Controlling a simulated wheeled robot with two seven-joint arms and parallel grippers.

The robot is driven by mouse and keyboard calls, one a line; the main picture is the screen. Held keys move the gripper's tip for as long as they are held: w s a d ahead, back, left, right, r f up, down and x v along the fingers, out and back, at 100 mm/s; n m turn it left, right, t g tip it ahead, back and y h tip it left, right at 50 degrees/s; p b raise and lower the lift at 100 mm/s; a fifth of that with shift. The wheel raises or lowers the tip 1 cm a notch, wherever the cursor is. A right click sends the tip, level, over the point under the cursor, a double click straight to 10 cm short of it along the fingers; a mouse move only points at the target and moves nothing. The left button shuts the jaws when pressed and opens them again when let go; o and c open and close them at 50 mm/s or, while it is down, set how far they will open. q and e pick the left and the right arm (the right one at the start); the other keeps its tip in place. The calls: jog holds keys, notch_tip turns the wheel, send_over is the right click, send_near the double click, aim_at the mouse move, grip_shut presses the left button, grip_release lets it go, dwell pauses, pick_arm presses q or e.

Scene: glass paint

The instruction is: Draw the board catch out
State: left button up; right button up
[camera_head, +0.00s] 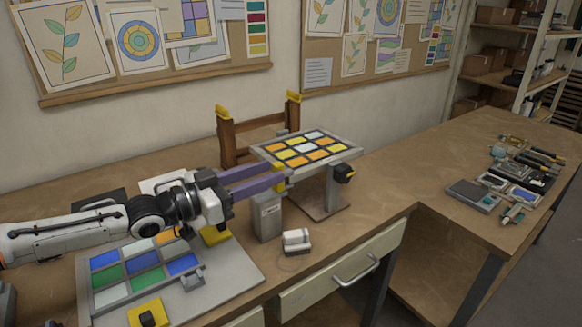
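A framed board (258,150) with yellow, orange and white panes lies tilted on a stand on the bench. A small yellow piece (281,182), which may be the board catch, shows at its near left edge, above a grey block (266,218). My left gripper (279,178) reaches in from the left, its two purple fingers pointing right, with the tips at this yellow piece. The fingers partly hide it, and I cannot tell if they grip it. My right gripper is not in view.
A wooden rack with yellow tops (228,140) stands behind the board. A colored glass panel (112,296) lies under my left arm. A small white block (297,241) is near the front edge. Tools (515,180) lie at right; the bench between is clear.

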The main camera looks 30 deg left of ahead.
aim_at(274, 170)
pick_arm(q)
jog(key=shift+b+x, duration=0.5)
jog(key=shift+x, duration=3.1)
jog(key=shift+s, duration=0.1)
grip_shut()
